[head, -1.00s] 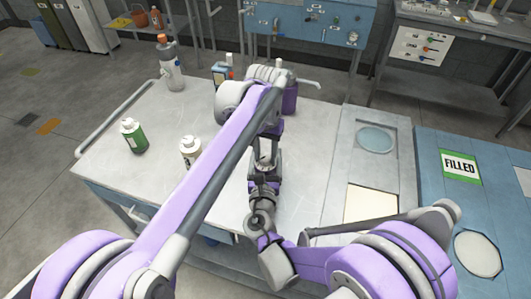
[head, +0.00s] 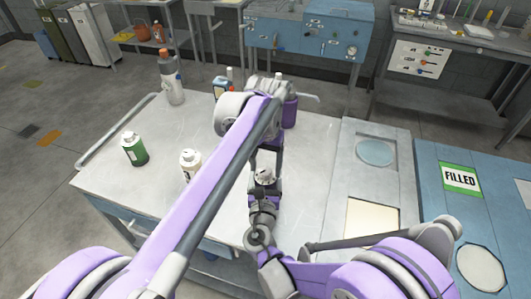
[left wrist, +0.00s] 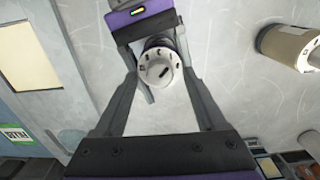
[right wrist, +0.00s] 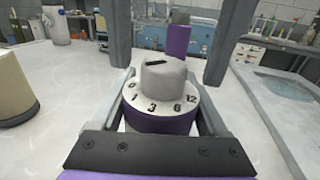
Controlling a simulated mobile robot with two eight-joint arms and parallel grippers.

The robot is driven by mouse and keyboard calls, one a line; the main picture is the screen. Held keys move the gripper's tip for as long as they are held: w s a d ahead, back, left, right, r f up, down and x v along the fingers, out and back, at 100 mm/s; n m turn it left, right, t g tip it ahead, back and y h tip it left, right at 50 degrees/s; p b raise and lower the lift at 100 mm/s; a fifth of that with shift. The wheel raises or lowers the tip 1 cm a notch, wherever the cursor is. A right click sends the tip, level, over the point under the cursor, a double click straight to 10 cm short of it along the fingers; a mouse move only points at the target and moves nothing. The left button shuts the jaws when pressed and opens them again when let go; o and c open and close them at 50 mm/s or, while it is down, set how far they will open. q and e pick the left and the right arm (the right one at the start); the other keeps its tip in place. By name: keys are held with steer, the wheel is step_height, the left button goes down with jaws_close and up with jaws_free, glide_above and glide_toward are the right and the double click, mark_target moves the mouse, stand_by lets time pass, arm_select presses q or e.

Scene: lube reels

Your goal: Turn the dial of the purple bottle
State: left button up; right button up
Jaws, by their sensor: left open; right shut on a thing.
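A purple bottle (right wrist: 160,121) stands upright, with a grey dial knob (right wrist: 163,75) on top and a white ring marked 0, 1, 3, 6 and 12. My right gripper (right wrist: 165,112) is shut around its body from both sides. My left gripper (head: 268,170) is open and points down from above. Its fingers (left wrist: 158,85) stand on either side of the dial, apart from it, which shows from above in the left wrist view. In the right wrist view the left fingers rise as two dark posts above the dial. My left arm covers part of the table.
A green bottle (head: 134,149) and a cream bottle (head: 189,163) stand on the left of the table. A tall grey bottle (head: 171,80), a blue one (head: 222,90) and another purple bottle (head: 289,112) stand at the back. A blue "FILLED" area (head: 461,178) lies right.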

mark_target(266, 170)
arm_select(q)
step_height(266, 170, up, 11)
stand_by(0.3)
steer(key=shift+r, duration=0.1)
arm_select(e)
steer(key=o, duration=1.6)
steer(key=shift+c, duration=0.2)
steer(key=shift+s, duration=0.1)
